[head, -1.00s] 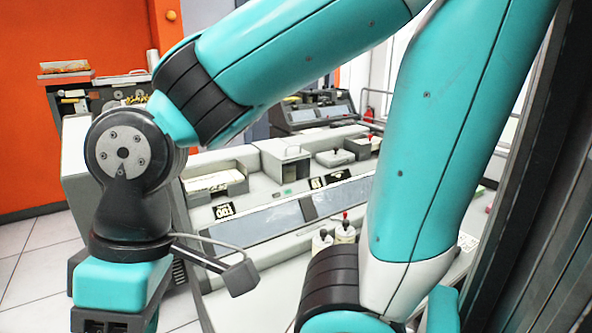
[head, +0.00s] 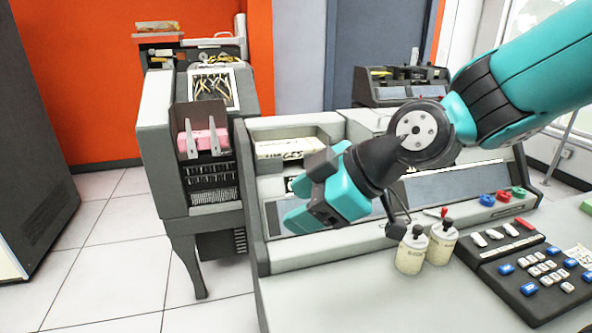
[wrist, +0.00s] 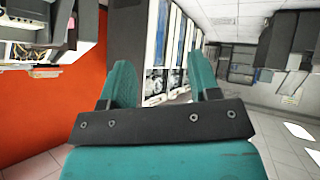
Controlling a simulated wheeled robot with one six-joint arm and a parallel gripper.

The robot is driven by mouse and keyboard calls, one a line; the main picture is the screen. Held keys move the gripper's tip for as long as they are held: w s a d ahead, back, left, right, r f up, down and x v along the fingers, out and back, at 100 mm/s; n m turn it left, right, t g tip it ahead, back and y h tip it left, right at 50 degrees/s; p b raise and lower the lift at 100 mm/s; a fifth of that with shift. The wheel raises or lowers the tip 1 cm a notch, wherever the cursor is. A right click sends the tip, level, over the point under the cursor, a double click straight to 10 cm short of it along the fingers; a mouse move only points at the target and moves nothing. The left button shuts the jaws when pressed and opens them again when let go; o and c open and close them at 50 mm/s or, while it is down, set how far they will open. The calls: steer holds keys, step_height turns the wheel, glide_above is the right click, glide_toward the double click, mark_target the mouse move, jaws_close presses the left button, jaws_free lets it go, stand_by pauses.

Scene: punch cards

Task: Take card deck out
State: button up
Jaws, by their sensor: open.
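A pink card stack (head: 203,142) sits behind two light prongs in the upright hopper of the grey machine at left in the head view. A cream card stack (head: 284,148) lies in a recessed tray to its right. I cannot tell which one is the deck. My gripper (head: 308,198) is in front of the console, to the right of the pink stack and just below the cream one in the picture. Its two teal fingers stand apart with nothing between them in the wrist view (wrist: 161,82).
Two cream bottles (head: 427,250) stand on the desk near a dark keypad panel (head: 540,270) with coloured keys. A dark cabinet (head: 35,160) stands at far left. The tiled floor (head: 110,260) between it and the machine is clear.

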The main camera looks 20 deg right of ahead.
steer(key=w+d+f+n+t+b, duration=0.35)
steer(key=w+f+t+b, duration=0.2)
steer(key=w, duration=0.35)
steer(key=n+t+h+b, duration=0.3)
steer(key=t+b, duration=0.1)
steer(key=t, duration=0.2)
glide_toward(294, 155)
steer(key=w+p, duration=0.1)
steer(key=p, duration=0.1)
steer(key=w+a+p, duration=0.1)
steer(key=p, duration=0.1)
steer(key=w+r+p, duration=0.1)
steer(key=p, duration=0.1)
steer(key=shift+a+h+p, duration=0.3)
steer(key=shift+p, duration=0.05)
steer(key=shift+f+p+x, duration=0.2)
steer(key=shift+p+x, duration=0.4)
steer(key=shift+x, duration=0.9)
steer(key=shift+f+p+x, duration=0.25)
steer(key=shift+p+x, duration=0.3)
steer(key=shift+x, duration=1)
steer(key=shift+d, duration=0.25)
jaws_close()
